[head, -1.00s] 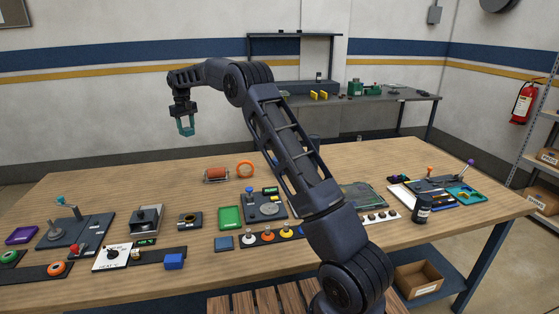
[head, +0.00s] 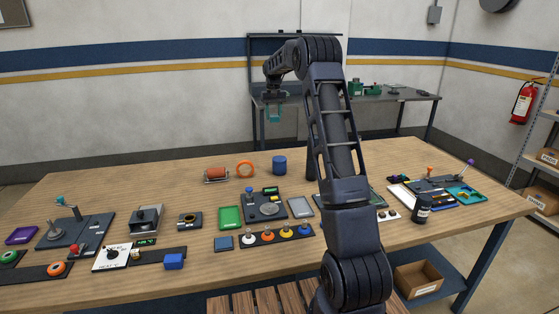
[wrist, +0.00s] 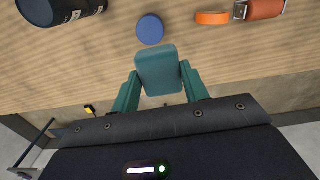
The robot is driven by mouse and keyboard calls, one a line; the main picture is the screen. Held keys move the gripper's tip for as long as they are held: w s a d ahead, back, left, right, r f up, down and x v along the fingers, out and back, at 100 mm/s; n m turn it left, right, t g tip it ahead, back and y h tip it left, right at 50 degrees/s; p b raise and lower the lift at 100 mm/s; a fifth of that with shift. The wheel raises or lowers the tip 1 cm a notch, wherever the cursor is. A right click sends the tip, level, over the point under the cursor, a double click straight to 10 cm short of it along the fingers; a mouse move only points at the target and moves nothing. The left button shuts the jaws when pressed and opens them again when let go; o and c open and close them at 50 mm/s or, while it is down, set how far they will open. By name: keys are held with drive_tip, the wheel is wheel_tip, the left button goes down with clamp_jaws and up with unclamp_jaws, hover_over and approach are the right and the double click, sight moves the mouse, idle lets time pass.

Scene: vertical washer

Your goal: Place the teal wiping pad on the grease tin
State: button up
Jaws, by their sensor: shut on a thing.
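My gripper (head: 274,114) hangs high above the back of the wooden table. Its teal fingers are shut on the teal wiping pad (wrist: 158,70), which shows as a rounded block between the fingertips in the wrist view. In the head view the pad is too small to tell apart from the fingers. A blue round tin (head: 279,165), which I take as the grease tin, stands upright on the table below my gripper, its top bare. It also shows just beyond the pad in the wrist view (wrist: 150,29). The pad is apart from the tin.
An orange ring (head: 245,169) and a red-brown roller (head: 216,175) stand left of the tin. A device with a round plate (head: 266,205) and a green tray (head: 230,217) lie in front. A dark jar (head: 422,208) stands at the right. Table around the tin is mostly clear.

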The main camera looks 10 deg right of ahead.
drive_tip(key=shift+s+d, duration=0.15)
drive_tip(key=shift+d, duration=0.5)
drive_tip(key=shift+s+d, duration=0.15)
drive_tip(key=shift+d, duration=0.45)
approach(279, 159)
drive_tip(key=f, duration=0.5)
drive_tip(key=shift+w+d+f, duration=0.2)
drive_tip(key=shift+f, duration=0.05)
drive_tip(key=shift+f, duration=0.15)
drive_tip(key=o, duration=1)
drive_tip(key=shift+c, duration=0.2)
